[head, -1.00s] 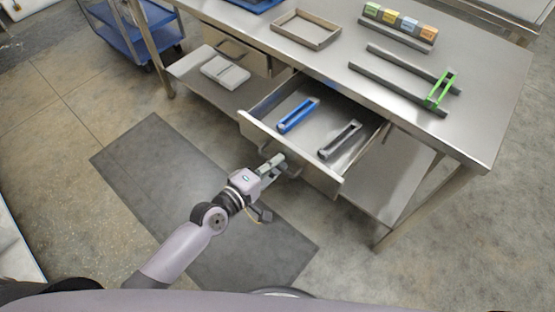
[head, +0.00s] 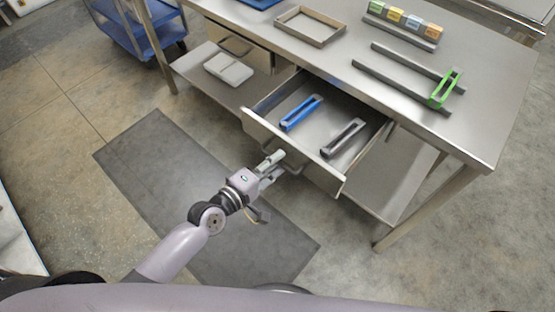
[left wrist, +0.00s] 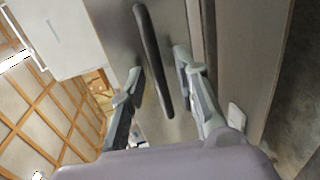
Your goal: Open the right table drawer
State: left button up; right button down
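The right table drawer (head: 330,168) is pulled well out from under the steel table. A blue holder (head: 300,113) and a dark grey holder (head: 342,138) lie inside it. Its bar handle (head: 297,170) is on the front panel, partly hidden by my left gripper (head: 277,163). In the left wrist view the dark handle (left wrist: 154,60) shows between the two spread fingers of my left gripper (left wrist: 160,85), with gaps on both sides. The left gripper is open and holds nothing. My right gripper is in neither view.
The left drawer (head: 238,48) is closed. A white case (head: 228,69) lies on the lower shelf. The tabletop holds an empty tray (head: 310,27), dark rails (head: 405,88) with a green frame (head: 446,88), and a rack of coloured blocks (head: 402,22). Floor before the drawer is free.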

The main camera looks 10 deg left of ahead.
pick_arm(q)
jog(key=v, duration=1.1)
jog(key=shift+w, duration=0.1)
jog(key=s+a+f+m+g+y, duration=0.2)
jog(key=a+f, duration=0.2)
jog(key=f, duration=0.6)
jog(key=s+a+f+m+g+y, duration=0.1)
jog(key=s+a+f+m+y, duration=0.2)
jog(key=f, duration=0.7)
jog(key=s+a+f+m+g+y, duration=0.15)
jog(key=a+f, duration=0.35)
jog(key=f, duration=0.5)
jog(key=s+f+m+g+y, duration=0.1)
jog(key=s+f+m+g, duration=0.1)
jog(key=s+f, duration=0.3)
jog(key=s+f+m+g, duration=0.2)
jog(key=s+f, duration=0.3)
jog(key=s, duration=0.6)
jog(key=s+f+m+g+y+p, duration=0.1)
jog(key=s+f+m+g, duration=0.2)
jog(key=s+f, duration=0.2)
jog(key=s, duration=0.3)
jog(key=shift+a+y, duration=0.2)
jog(key=shift+y, duration=0.15)
